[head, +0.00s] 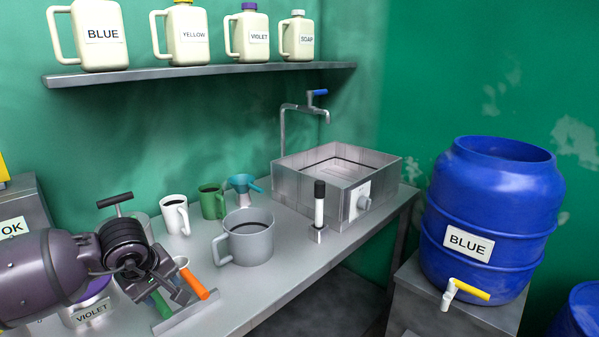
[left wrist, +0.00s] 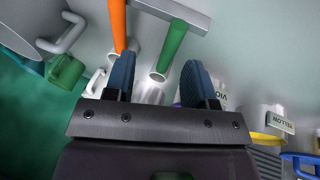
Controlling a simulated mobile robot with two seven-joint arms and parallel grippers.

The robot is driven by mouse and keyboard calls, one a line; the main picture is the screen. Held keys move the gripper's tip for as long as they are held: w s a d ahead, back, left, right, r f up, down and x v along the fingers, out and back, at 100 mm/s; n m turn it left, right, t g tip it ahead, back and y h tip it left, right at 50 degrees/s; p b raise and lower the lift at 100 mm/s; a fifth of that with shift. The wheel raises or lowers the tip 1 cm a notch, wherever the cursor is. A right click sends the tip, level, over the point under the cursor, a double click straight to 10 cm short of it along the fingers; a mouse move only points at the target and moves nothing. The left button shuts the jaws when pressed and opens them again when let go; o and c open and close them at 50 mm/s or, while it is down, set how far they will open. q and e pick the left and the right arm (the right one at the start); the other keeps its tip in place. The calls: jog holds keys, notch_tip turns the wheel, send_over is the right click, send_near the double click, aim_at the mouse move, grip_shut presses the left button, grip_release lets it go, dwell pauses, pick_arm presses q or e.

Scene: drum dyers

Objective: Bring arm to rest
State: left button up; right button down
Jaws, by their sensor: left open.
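My left arm comes in from the left in the head view, and its gripper (head: 172,284) hangs over the near part of the steel counter (head: 262,292). In the left wrist view the two blue fingers (left wrist: 160,78) stand apart with nothing held between them. An orange handle (head: 196,284) and a green handle (head: 161,305) lie just beyond and below the gripper at a grey holder (head: 195,314). They also show in the left wrist view, orange (left wrist: 118,24) and green (left wrist: 172,45). My right gripper is not in view.
A VIOLET container (head: 92,312) is partly hidden by my arm. A sink (head: 300,185) and blue barrel (head: 490,205) are farther right. A shelf (head: 200,72) holds several jugs.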

pick_arm(q)
jog(key=s+d+n+h, duration=0.1)
jog(key=s+d+h, duration=0.15)
jog(key=d, duration=0.25)
jog(key=s+d+f+n+h, duration=0.1)
jog(key=s+d+n+h, duration=0.1)
jog(key=d+h, duration=0.3)
jog(key=s+d+n+h, duration=0.1)
jog(key=s+d+h, duration=0.15)
jog(key=d, duration=0.35)
jog(key=s+d+r+n+t+h, duration=0.2)
jog(key=d+r+n+t+h, duration=0.2)
jog(key=r+n+t+h, duration=0.7)
jog(key=s+a+f+n+y, duration=0.2)
jog(key=a+f+n+y, duration=0.5)
jog(key=n+y, duration=0.75)
jog(key=s+a+f+n+y, duration=0.1)
jog(key=a+f+n+y, duration=0.55)
jog(key=n, duration=1.35)
jog(key=s+a+f+n+g, duration=0.1)
jog(key=s+f+n+g, duration=0.5)
jog(key=s, duration=0.4)
jog(key=s+a+f+n+g, duration=0.1)
jog(key=s+f+n+g, duration=0.45)
jog(key=s, duration=0.45)
jog(key=w+f+t, duration=0.7)
jog(key=f, duration=0.3)
jog(key=shift+w+a+m, duration=0.15)
jog(key=shift+w+m, duration=0.05)
jog(key=shift+m, duration=0.1)
